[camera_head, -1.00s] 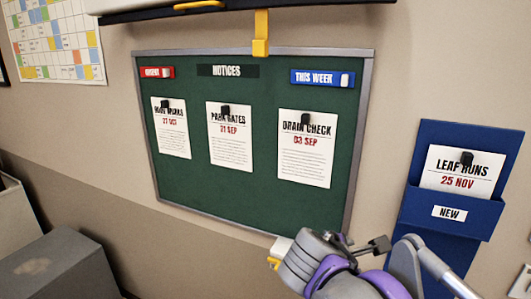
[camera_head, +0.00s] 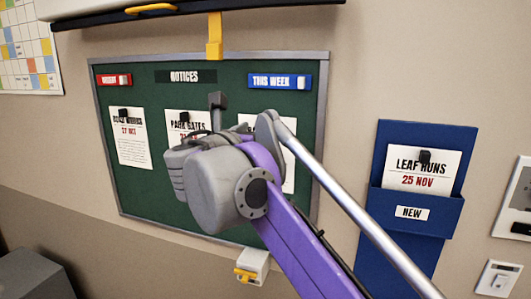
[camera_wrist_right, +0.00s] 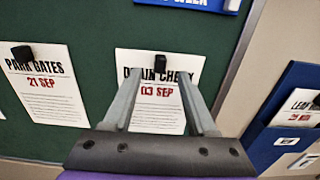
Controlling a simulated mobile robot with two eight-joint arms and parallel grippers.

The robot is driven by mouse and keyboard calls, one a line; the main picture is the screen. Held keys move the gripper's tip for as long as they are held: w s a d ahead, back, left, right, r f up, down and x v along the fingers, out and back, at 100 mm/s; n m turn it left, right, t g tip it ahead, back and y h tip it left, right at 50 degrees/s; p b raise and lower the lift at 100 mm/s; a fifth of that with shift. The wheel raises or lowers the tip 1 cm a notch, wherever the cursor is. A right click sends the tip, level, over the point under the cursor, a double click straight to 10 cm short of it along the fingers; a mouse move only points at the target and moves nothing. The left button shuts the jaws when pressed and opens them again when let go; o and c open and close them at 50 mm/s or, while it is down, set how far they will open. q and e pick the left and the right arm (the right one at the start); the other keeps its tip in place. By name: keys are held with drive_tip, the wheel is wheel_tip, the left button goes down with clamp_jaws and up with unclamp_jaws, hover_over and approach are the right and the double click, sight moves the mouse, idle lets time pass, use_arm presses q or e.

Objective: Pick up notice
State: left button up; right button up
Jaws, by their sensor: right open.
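Three white notices hang under dark clips on the green board (camera_head: 150,195). The leftmost notice (camera_head: 133,150) reads 27 OCT. PARK GATES (camera_head: 184,126) is partly hidden by my right arm in the head view; it also shows in the wrist view (camera_wrist_right: 50,95). DRAIN CHECK, 03 SEP (camera_wrist_right: 157,112), is mostly covered in the head view, with a strip visible (camera_head: 289,172). A LEAF RUNS notice (camera_head: 420,178) stands in the blue NEW holder (camera_head: 405,228) under a dark clip. My right gripper (camera_wrist_right: 160,84) is open and empty, its fingers in front of DRAIN CHECK. My left gripper is out of view.
A white box with a yellow part (camera_head: 252,266) is at the board's lower edge. Wall switches (camera_head: 498,279) are at the far right. A grey box (camera_head: 35,277) is at lower left.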

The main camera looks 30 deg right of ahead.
sight(263, 125)
drive_tip(key=x, duration=0.5)
drive_tip(key=shift+f, duration=0.3)
drive_tip(key=shift+s, duration=0.1)
clamp_jaws()
